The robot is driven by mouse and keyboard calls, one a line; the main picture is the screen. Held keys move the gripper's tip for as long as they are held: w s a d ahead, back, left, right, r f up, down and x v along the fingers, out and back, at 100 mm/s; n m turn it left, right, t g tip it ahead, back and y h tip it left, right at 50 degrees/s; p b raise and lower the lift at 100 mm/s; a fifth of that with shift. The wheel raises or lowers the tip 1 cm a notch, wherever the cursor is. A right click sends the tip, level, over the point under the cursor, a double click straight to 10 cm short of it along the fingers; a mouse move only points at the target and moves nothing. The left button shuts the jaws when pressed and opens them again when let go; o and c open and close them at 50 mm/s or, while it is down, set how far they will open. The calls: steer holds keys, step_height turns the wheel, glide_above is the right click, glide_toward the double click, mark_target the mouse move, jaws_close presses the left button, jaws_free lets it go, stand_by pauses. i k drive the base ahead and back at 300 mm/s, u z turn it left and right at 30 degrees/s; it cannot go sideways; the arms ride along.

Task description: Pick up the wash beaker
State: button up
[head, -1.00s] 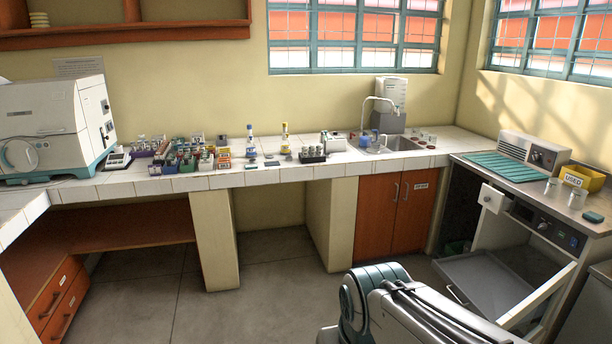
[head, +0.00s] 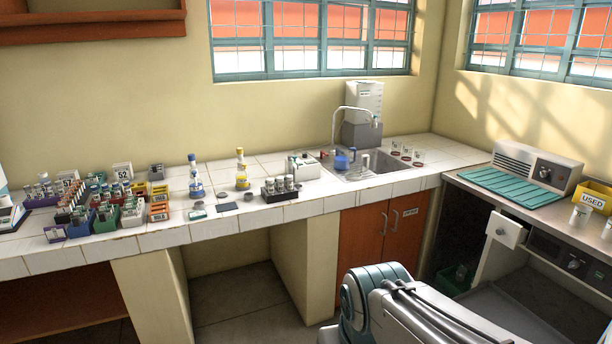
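No vessel carries a readable wash label, so I cannot tell which one is the wash beaker. Several small clear vessels with red at their bases (head: 406,154) stand on the tiled counter right of the sink (head: 372,170). A clear beaker (head: 580,215) stands on the steel counter at the right, with another vessel (head: 607,230) cut by the picture edge. My arm shows at the bottom centre, apart from all of these; my gripper is out of view.
The tiled counter (head: 235,230) holds racks of bottles (head: 100,205) at left, two pump bottles and a dark vial rack (head: 280,190). A yellow USED bin (head: 594,197) and a teal mat (head: 497,185) lie on the steel counter. Below it, a small white door (head: 505,230) stands open.

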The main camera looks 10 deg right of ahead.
mark_target(581, 213)
steer(key=z, duration=0.2)
steer(key=i, duration=1.6)
steer(key=z, duration=0.9)
steer(key=i, duration=1.3)
steer(key=z, duration=1.95)
steer(key=i, duration=0.85)
steer(key=z, duration=0.7)
